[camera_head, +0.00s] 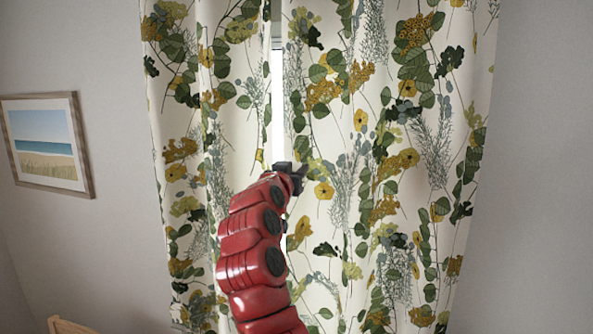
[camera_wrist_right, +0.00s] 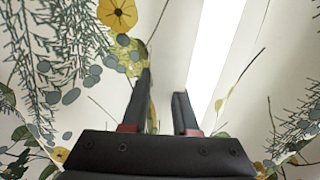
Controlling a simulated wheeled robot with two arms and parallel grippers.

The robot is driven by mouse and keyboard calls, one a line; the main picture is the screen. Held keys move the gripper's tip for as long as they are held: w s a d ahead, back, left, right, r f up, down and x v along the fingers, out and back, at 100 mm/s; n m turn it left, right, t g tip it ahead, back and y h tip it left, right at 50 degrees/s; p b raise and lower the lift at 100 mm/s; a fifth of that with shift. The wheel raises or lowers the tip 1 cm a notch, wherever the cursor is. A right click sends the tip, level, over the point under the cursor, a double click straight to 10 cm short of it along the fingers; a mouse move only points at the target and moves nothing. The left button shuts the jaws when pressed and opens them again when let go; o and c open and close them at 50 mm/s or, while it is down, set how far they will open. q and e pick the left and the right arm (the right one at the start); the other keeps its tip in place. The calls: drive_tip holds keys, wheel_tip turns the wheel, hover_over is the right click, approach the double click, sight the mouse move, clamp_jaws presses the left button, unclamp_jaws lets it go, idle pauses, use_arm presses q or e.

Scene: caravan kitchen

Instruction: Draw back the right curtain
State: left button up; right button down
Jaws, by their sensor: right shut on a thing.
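The right curtain (camera_head: 400,150) is white with green leaves and yellow flowers and hangs in folds on the right side of the window. My right gripper (camera_head: 293,172) is at the inner edge of this curtain, by the narrow gap. In the right wrist view, the right curtain (camera_wrist_right: 70,60) is on the left, and the fingers of my right gripper (camera_wrist_right: 161,105) are either side of its edge fabric, shut on it. My left gripper is in neither view.
The left curtain (camera_head: 185,130) hangs beside my red right forearm. A bright strip of window (camera_head: 277,100) shows between the curtains. A framed beach picture (camera_head: 47,144) hangs on the left wall. A wooden piece (camera_head: 68,326) shows at the bottom left.

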drive_tip(key=s+d+b, duration=0.3)
drive_tip(key=d+b, duration=0.4)
drive_tip(key=d, duration=0.2)
drive_tip(key=s+d+b, duration=0.3)
drive_tip(key=d+b, duration=0.4)
drive_tip(key=d, duration=0.2)
drive_tip(key=shift+d, duration=0.3)
drive_tip(key=c, duration=0.7)
unclamp_jaws()
drive_tip(key=shift+s, duration=0.1)
